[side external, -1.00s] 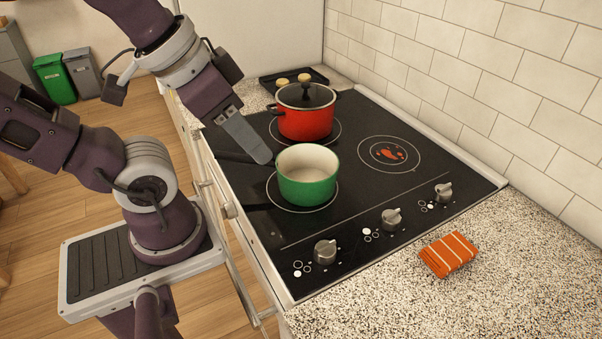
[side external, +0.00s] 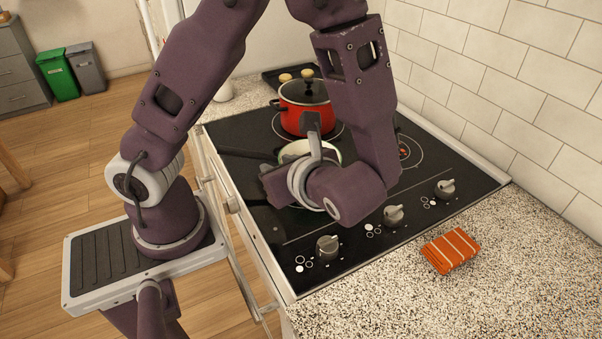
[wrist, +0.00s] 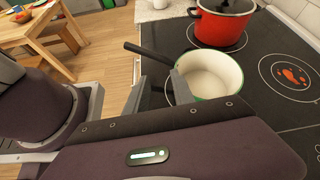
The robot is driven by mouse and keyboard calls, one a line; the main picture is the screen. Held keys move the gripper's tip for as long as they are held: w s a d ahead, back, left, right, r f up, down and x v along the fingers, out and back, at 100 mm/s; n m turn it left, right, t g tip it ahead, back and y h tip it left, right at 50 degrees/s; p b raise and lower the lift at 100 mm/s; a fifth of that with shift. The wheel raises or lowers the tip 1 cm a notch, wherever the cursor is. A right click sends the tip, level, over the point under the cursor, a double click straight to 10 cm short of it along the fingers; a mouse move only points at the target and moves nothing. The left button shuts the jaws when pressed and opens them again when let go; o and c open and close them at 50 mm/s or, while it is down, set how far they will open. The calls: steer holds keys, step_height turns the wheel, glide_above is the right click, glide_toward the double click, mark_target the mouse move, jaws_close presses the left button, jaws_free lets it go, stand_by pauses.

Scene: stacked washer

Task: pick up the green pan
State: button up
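The green pan (wrist: 215,76) sits on the front-left burner. In the wrist view its cream inside and green rim show, and its dark handle (wrist: 150,51) points to the left. In the side external view my wrist hides most of the pan (side external: 322,148); part of its pale inside and the handle (side external: 245,154) show. My gripper (wrist: 164,82) is open, with the stove showing between its fingers. It is beside the pan near the handle, and the right finger overlaps the pan's left edge in the picture. I cannot tell whether they touch.
A red lidded pot (side external: 306,108) stands on the burner behind the pan. The black stovetop (side external: 440,165) has several knobs along its front. An orange striped cloth (side external: 450,250) lies on the speckled counter (side external: 400,290). A tiled wall (side external: 500,80) bounds the right side.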

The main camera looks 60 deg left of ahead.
steer(key=w+a+f+m, duration=0.1)
steer(key=w+a+f+t, duration=0.1)
steer(key=a+f, duration=0.1)
steer(key=w+a+f+m+y, duration=0.1)
steer(key=a+f, duration=0.1)
steer(key=shift+w+a+m, duration=0.15)
steer(key=shift+a+m, duration=0.05)
steer(key=shift+m, duration=0.1)
jaws_close()
stand_by(1.3)
